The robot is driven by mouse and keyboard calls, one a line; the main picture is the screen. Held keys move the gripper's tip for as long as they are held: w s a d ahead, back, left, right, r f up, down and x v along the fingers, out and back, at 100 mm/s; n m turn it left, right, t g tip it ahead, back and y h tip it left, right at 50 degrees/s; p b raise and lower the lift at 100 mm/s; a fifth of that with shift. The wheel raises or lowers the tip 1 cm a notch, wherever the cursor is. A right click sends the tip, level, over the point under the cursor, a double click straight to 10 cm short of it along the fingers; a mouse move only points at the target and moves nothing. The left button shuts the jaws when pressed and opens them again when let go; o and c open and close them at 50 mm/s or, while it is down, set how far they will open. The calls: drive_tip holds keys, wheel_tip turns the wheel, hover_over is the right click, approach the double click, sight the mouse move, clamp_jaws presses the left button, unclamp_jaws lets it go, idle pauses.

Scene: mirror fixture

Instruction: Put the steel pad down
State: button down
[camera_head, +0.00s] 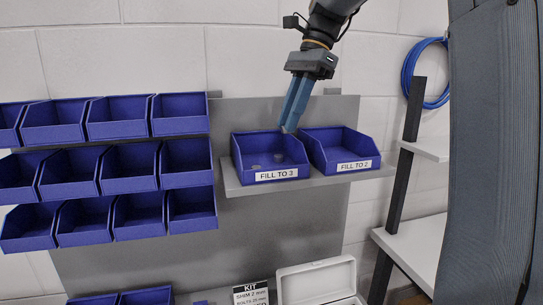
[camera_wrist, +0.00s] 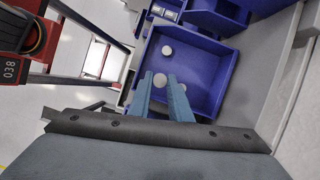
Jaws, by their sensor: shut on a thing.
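My gripper (camera_head: 288,129) reaches down from the top of the head view, its blue fingers over the back right part of the blue bin labelled FILL TO 3 (camera_head: 265,176). In the wrist view my gripper (camera_wrist: 160,84) is shut on a small round grey steel pad (camera_wrist: 159,80), largely hidden by the fingers. This bin's floor shows in the wrist view (camera_wrist: 205,72) beneath the fingertips. One loose round pad (camera_wrist: 167,50) lies in it, and another shows partly beside the right finger. The head view also shows two pale discs in this bin.
A second blue bin, labelled FILL TO 2 (camera_head: 345,167), stands close on the right on the same grey shelf (camera_head: 232,190). Rows of blue bins (camera_head: 135,168) hang at left. An open white case (camera_head: 318,281) is below. A shelf rack (camera_head: 415,245) stands at right.

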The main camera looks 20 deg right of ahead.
drive_tip(key=shift+s+f+p, duration=0.15)
drive_tip(key=shift+f+p, duration=1.3)
drive_tip(key=shift+f, duration=2.95)
drive_tip(key=c, duration=1.6)
unclamp_jaws()
drive_tip(key=shift+f, duration=0.1)
drive_tip(key=shift+c, duration=0.2)
drive_tip(key=b+v, duration=0.4)
drive_tip(key=v, duration=0.8)
